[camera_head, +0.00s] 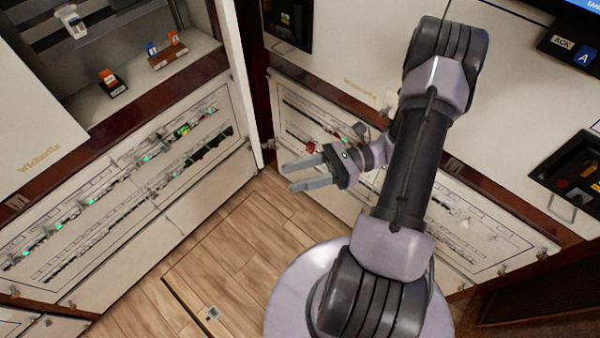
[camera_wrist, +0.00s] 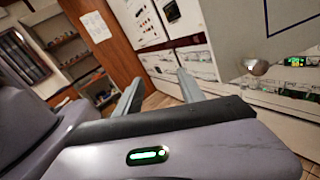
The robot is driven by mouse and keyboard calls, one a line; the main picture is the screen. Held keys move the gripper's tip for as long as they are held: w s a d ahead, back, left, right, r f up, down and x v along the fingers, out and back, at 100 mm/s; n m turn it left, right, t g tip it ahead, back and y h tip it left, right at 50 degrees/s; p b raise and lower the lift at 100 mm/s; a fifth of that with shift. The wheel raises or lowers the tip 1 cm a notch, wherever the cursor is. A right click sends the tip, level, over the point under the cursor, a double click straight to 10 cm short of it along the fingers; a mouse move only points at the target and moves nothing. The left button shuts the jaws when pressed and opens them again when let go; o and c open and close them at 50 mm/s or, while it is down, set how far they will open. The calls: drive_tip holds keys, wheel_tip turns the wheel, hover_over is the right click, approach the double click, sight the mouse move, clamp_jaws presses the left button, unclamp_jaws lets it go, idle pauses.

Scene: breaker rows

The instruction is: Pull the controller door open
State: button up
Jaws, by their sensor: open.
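My gripper (camera_head: 289,178) is open and empty, held above the wooden floor in front of the cabinet corner, its fingers pointing left in the head view. Both fingers also show in the wrist view (camera_wrist: 160,76), apart with nothing between them. I cannot tell for sure which panel is the controller door. In the wrist view a pale panel (camera_wrist: 232,35) fills the upper right, with a round metal knob (camera_wrist: 258,67) near its lower edge, right of the fingers. The fingers do not touch the knob.
A breaker row (camera_head: 160,160) with green lights runs along the left cabinet. Above it, an open compartment holds small orange and blue labelled blocks (camera_head: 165,50). Another breaker row (camera_head: 325,125) lies behind my gripper. Dark control boxes (camera_head: 570,175) stand at right.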

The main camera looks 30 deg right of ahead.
drive_tip(key=shift+s+a, duration=0.2)
drive_tip(key=shift+s, duration=0.5)
drive_tip(key=shift+c, duration=0.9)
drive_tip(key=s+a+n+g+h, duration=0.1)
drive_tip(key=a+n+g, duration=0.1)
drive_tip(key=g, duration=0.1)
drive_tip(key=s+a+r+n+g+h, duration=0.1)
drive_tip(key=a+n+g, duration=0.1)
drive_tip(key=g, duration=0.1)
drive_tip(key=s+a+r+n+g+h, duration=0.1)
drive_tip(key=a+n+g, duration=0.1)
drive_tip(key=n+g, duration=0.1)
drive_tip(key=shift+s+a+r+b, duration=0.1)
drive_tip(key=shift+s+r+b, duration=0.2)
drive_tip(key=shift+b, duration=0.1)
clamp_jaws()
drive_tip(key=s+a+r+n+g+h, duration=0.1)
drive_tip(key=s+r+n+g+h, duration=0.3)
drive_tip(key=n+h, duration=0.75)
drive_tip(key=w+n+t+h+p, duration=0.1)
drive_tip(key=w+n+t+h, duration=0.35)
drive_tip(key=h, duration=1.05)
drive_tip(key=w+a+r+n+t+h+p, duration=0.15)
drive_tip(key=w+a+n+t+h, duration=0.35)
drive_tip(key=w+a+t, duration=0.7)
drive_tip(key=w+d+n+y+b, duration=0.1)
drive_tip(key=w+d+b, duration=0.2)
drive_tip(key=d, duration=0.8)
drive_tip(key=shift+d+n, duration=0.15)
drive_tip(key=shift+n, duration=0.15)
